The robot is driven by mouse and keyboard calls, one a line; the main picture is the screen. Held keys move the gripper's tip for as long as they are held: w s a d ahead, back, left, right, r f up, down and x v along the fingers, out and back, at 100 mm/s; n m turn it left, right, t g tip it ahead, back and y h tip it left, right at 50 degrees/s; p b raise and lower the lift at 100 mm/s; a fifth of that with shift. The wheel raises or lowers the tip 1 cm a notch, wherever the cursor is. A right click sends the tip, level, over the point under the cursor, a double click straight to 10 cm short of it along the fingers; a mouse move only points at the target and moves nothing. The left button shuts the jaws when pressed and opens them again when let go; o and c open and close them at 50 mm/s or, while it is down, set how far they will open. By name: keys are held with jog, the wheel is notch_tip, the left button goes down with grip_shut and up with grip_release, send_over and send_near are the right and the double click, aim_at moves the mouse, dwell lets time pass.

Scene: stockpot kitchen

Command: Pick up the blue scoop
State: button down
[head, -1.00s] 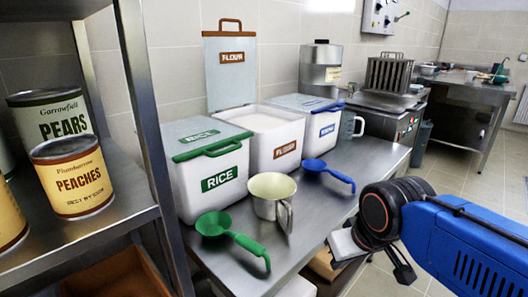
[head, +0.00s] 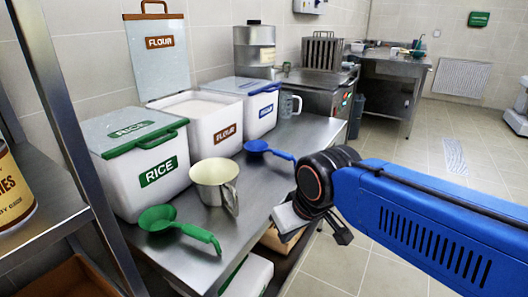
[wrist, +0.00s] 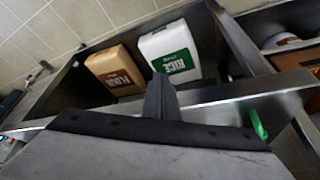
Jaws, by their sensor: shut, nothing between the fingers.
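The blue scoop (head: 257,146) lies on the steel counter, in front of the bin with the blue-edged lid. Its handle points right and slightly toward me. It does not show in the wrist view. My gripper (head: 292,222) is at the counter's front edge, nearer to me than the scoop and apart from it. Its jaws are shut and empty; in the wrist view a dark finger shape (wrist: 160,98) stands in the middle. The fingertips are hard to make out in the head view.
Bags (wrist: 170,52) sit below the counter. Floor is free at right.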

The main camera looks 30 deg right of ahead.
dwell(0.4)
jog(key=c, duration=2)
grip_release()
jog(key=o, duration=0.5)
jog(key=shift+n+g, duration=0.5)
jog(key=shift+g, duration=0.1)
jog(key=w+r, duration=0.2)
jog(key=w+d+r, duration=0.1)
jog(key=w+r, duration=0.1)
jog(key=r, duration=0.1)
jog(key=w+d+r, duration=0.1)
jog(key=w+r, duration=0.2)
jog(key=w+d+r+n+g, duration=0.2)
jog(key=w+d+r, duration=0.5)
jog(key=w, duration=0.4)
jog(key=w+d+r+n+g, duration=0.1)
jog(key=w+d+r+g, duration=0.1)
jog(key=w+d+r, duration=0.7)
send_over(277, 150)
jog(key=f, duration=1.4)
jog(key=shift+s+f, duration=0.2)
jog(key=shift+s, duration=0.1)
jog(key=shift+w+a+f, duration=0.1)
jog(key=shift+w+f, duration=0.05)
jog(key=shift+f, duration=1.2)
jog(key=shift+w+f, duration=0.1)
jog(key=shift+f, duration=1.2)
